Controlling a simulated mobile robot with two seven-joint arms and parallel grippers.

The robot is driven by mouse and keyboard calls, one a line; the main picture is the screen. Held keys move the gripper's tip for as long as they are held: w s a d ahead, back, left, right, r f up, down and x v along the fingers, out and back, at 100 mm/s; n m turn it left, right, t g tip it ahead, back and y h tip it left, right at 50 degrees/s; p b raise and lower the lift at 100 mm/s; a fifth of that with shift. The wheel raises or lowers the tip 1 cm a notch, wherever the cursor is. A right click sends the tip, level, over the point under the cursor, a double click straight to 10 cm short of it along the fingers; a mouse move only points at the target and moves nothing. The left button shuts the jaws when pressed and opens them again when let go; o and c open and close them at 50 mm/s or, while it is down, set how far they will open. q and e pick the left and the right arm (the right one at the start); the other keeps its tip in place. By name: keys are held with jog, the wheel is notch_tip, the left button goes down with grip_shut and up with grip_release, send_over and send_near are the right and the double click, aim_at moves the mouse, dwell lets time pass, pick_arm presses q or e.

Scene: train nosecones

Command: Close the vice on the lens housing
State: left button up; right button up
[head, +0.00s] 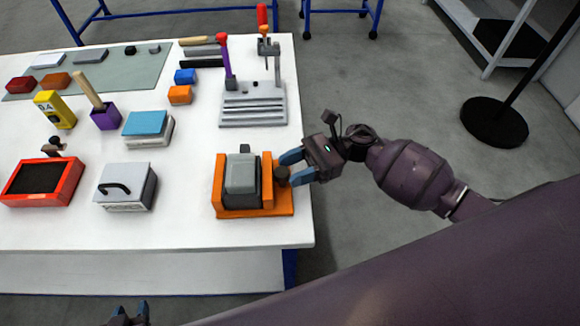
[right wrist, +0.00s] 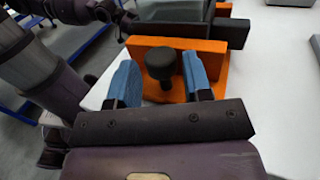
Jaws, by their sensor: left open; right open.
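The orange vice (head: 255,211) sits at the right front of the white table. The grey lens housing (head: 242,175) stands between its jaws; I cannot tell whether a gap is left beside it. The vice's dark round knob (head: 281,175) sticks out on the right side and shows closely in the right wrist view (right wrist: 160,65). My right gripper (head: 290,168) is open, with its blue fingers on either side of the knob and apparently apart from it. My left gripper (head: 130,313) is open and empty at the bottom edge of the head view, away from the vice.
A grey box with a black handle (head: 126,187) and a red-framed tray (head: 43,181) stand left of the vice. A grey stand with a lever (head: 253,105) is behind it. Small blocks and tools lie further back. The table's right edge is close to the vice.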

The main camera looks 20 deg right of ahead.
jog(key=shift+a, duration=0.5)
pick_arm(q)
jog(key=shift+w+d+r, duration=0.1)
jog(key=shift+w+r, duration=0.35)
pick_arm(e)
jog(key=c, duration=0.6)
pick_arm(q)
jog(key=shift+w+r, duration=0.1)
pick_arm(e)
jog(key=shift+s, duration=0.1)
jog(key=shift+m+t, duration=0.3)
